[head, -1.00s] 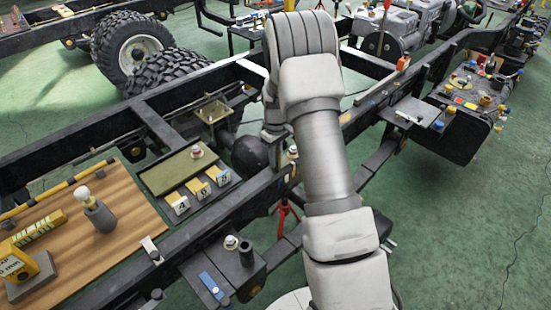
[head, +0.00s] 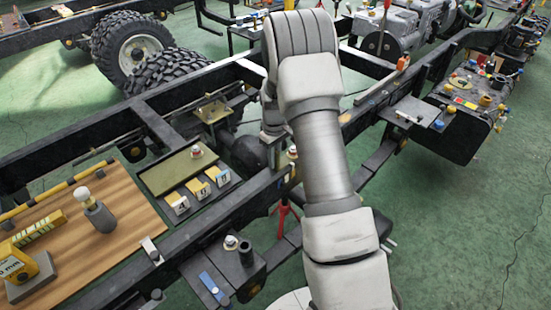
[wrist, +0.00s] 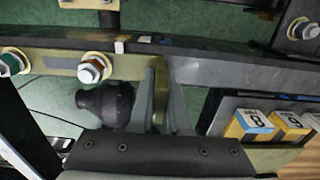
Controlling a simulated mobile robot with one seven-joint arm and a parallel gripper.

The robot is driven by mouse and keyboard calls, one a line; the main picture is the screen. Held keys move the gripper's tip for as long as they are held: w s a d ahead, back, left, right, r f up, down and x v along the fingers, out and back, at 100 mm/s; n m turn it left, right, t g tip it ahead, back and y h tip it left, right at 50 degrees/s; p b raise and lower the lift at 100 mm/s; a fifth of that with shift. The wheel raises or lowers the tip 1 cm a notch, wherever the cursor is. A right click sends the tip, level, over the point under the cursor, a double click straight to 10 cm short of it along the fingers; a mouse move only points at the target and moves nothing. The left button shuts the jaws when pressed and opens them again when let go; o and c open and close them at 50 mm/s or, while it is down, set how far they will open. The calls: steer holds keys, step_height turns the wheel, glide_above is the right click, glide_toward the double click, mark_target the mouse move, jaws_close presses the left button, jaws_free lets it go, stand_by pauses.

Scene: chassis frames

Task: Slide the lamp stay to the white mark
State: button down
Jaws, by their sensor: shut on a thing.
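The lamp stay (wrist: 63,63) appears to be the olive metal bar with bolts through it, lying along the dark frame rail in the wrist view. My gripper (wrist: 160,72) is at the bar's right end, shut on an olive part between its fingers. A small white mark (wrist: 119,46) shows on the rail's edge, just above the bar and left of my fingers. In the head view my gripper (head: 273,152) is small at the rail, partly behind my arm, and the stay is hard to make out.
A tray (head: 165,178) with numbered yellow-and-white blocks (head: 200,189) lies left of my gripper. A dark rounded part (wrist: 107,103) sits left of my fingers in the wrist view. A wooden board (head: 125,215) is farther left, and chassis rails (head: 215,222) run around my arm.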

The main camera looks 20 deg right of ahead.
steer(key=a, duration=0.1)
steer(key=s+a, duration=0.1)
steer(key=shift+a, duration=0.4)
steer(key=shift+d, duration=0.1)
steer(key=c, duration=0.9)
jaws_free()
steer(key=shift+r, duration=0.15)
step_height(320, 180, up, 17)
steer(key=p, duration=0.3)
steer(key=shift+r, duration=0.1)
steer(key=shift+r, duration=0.1)
